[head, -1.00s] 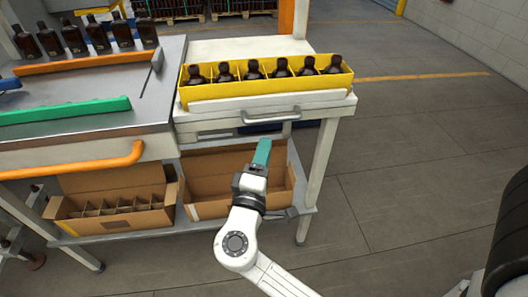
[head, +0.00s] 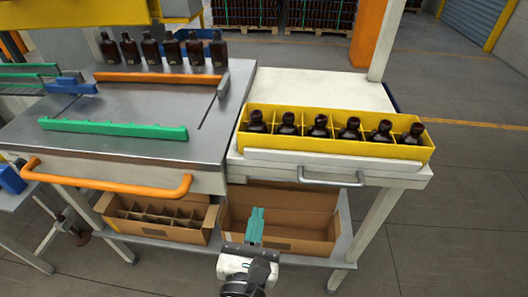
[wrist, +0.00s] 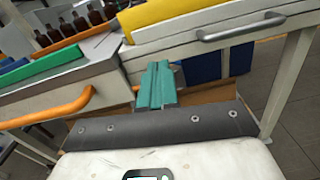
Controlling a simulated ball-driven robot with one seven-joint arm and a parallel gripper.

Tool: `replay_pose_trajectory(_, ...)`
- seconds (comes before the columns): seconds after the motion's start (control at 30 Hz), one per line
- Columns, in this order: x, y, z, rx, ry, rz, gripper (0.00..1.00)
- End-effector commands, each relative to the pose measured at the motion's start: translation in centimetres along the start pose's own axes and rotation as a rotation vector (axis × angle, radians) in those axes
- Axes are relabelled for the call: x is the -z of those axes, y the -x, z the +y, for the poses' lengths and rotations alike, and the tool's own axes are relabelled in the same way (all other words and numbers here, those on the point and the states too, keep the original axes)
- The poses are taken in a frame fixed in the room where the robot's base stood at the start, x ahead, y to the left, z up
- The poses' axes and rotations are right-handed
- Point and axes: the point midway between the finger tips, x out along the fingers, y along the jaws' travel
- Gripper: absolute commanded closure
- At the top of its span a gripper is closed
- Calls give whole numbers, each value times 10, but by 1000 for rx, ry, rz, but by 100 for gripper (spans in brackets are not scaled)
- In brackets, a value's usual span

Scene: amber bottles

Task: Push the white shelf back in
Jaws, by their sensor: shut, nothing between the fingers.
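The white shelf (head: 255,165) is at the right of the metal work table, with a grey bar handle (head: 331,177) on its front. It sticks out toward me and carries a yellow crate (head: 290,147) of dark bottles in one row. The handle also shows in the wrist view (wrist: 240,28) at the upper right. My gripper (head: 256,224), with teal fingers, is shut and empty. It is below and in front of the shelf, left of the handle and apart from it. In the wrist view the teal fingers (wrist: 158,84) point toward the table front.
An orange bar (head: 108,187) sticks out from the table front at left. Cardboard boxes (head: 285,215) stand on the lower shelf. Several amber bottles (head: 170,50) stand at the table's back. A leg (head: 370,225) supports the right side. Floor is free at right.

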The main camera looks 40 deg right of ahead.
Motion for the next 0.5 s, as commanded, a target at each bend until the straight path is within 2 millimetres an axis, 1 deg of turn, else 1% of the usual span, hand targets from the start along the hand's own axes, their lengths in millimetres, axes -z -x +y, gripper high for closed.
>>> replay_pose_trajectory(0.03, -2, 5, 2, -11, 42, 7, 100)
replay_pose_trajectory(0.1, -2, 8, 3, -18, 83, 12, 100)
replay_pose_trajectory(0.23, -2, 5, 4, -21, 110, 15, 100)
replay_pose_trajectory(0.37, -2, -10, 4, -18, 108, 13, 100)
replay_pose_trajectory(0.5, -2, -37, 4, -16, 108, 13, 100)
